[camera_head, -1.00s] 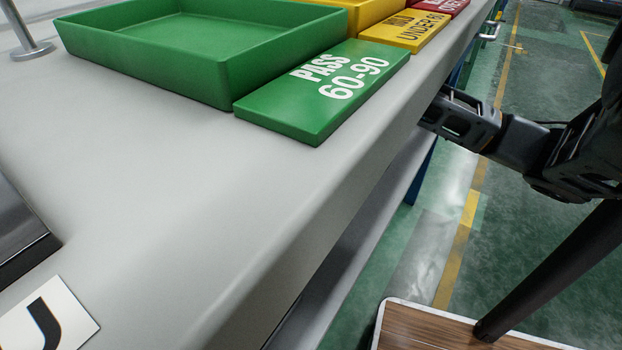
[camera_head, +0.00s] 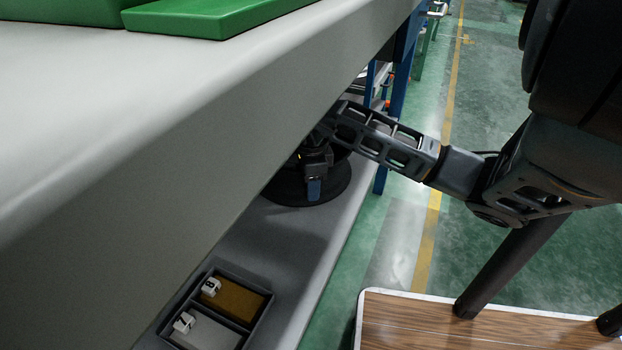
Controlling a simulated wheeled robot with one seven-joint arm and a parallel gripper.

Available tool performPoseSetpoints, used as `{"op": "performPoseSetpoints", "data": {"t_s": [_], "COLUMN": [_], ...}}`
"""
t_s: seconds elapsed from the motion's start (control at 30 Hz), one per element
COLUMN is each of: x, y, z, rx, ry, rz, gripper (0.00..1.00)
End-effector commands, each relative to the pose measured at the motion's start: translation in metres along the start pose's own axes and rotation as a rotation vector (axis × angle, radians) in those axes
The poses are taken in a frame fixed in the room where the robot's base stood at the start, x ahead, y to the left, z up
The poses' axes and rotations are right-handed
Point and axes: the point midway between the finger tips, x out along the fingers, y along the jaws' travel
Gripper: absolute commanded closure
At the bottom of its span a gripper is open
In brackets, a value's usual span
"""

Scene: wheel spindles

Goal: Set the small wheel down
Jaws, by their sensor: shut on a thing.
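My gripper (camera_head: 316,172) is low under the overhang of the bench top, over the lower shelf. It is shut on a dark round wheel (camera_head: 330,193), which I take to be the small wheel. The wheel is close above or on the grey shelf surface; I cannot tell whether it touches. The bench edge hides the wheel's left and back part, and my gripper covers some of its top.
The lower shelf (camera_head: 292,258) is bare in front of the wheel. A dark divided tray (camera_head: 262,322) with white tags stands nearer on it. The bench top (camera_head: 185,110) overhangs the shelf. A green plate (camera_head: 215,15) lies on the bench top. Blue legs (camera_head: 398,95) stand behind.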

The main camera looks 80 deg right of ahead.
Motion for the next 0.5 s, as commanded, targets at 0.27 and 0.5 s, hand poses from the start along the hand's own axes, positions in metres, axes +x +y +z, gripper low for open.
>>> {"op": "performPoseSetpoints", "data": {"t_s": [0.27,0.5], "x": [-0.0007,0.0012], "y": [-0.0014,0.0], "z": [-0.0002,0.0002], "rx": [-0.001,-0.001], "ry": [-0.001,0.0], "rz": [-0.006,-0.001], "gripper": [1.0,0.47]}}
